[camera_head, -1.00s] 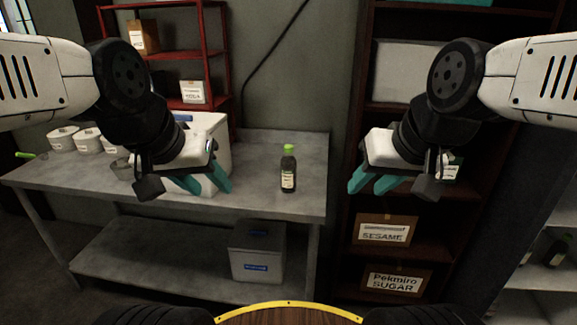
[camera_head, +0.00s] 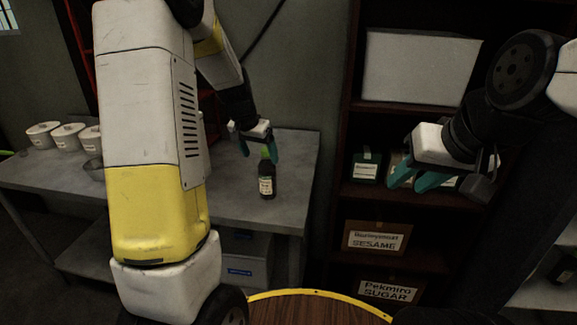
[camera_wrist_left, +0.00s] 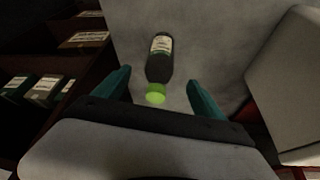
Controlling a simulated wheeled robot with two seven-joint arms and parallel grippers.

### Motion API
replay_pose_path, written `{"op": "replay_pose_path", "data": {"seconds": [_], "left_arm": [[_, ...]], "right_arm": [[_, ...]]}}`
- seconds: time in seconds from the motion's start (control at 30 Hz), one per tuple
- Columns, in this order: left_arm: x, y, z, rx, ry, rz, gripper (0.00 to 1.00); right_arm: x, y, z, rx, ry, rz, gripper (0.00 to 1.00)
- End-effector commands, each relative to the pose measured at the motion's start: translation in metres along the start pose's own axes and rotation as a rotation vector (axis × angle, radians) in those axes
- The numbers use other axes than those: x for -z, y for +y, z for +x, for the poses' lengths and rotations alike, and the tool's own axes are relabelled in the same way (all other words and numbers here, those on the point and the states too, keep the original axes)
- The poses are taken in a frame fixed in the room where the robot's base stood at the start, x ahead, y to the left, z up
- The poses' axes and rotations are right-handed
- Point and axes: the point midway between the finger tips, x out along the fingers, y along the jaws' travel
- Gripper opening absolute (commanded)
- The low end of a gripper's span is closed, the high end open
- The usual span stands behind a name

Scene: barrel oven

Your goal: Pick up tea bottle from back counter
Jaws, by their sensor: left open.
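The tea bottle (camera_head: 267,182) is dark with a pale label and a green cap. It stands upright on the grey back counter (camera_head: 230,206), near its right end. My left gripper (camera_head: 259,153) is open just above and behind the bottle's top, with its teal fingers around the height of the cap. In the left wrist view the bottle (camera_wrist_left: 159,62) lies between and beyond the two open fingers, its cap nearest the gripper; I see no contact. My right gripper (camera_head: 418,180) is open and empty in front of the dark shelf, away from the counter.
Several white canisters (camera_head: 43,135) stand on the counter's left part. The dark shelf (camera_head: 345,190) holds cartons and a sesame box (camera_head: 377,238). Counter around the bottle is clear.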

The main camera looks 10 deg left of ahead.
Motion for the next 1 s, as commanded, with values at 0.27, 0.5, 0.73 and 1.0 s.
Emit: {"op": "replay_pose_path", "data": {"seconds": [0.27, 0.5, 0.73, 1.0], "left_arm": [[0.001, -0.003, 0.03, 0.004, -0.006, 0.006, 0.8], [0.007, -0.003, 0.062, 0.004, -0.006, 0.007, 0.8], [0.007, -0.003, 0.084, 0.004, -0.004, 0.006, 0.8], [0.008, -0.003, 0.084, 0.004, -0.003, 0.006, 0.71]], "right_arm": [[0.0, 0.0, 0.0, 0.0, 0.0, 0.0, 0.36], [0.0, 0.0, 0.0, 0.0, 0.0, 0.0, 0.36], [0.0, 0.0, 0.0, 0.0, 0.0, 0.0, 0.36], [0.0, 0.0, 0.0, 0.0, 0.0, 0.0, 0.36]]}}
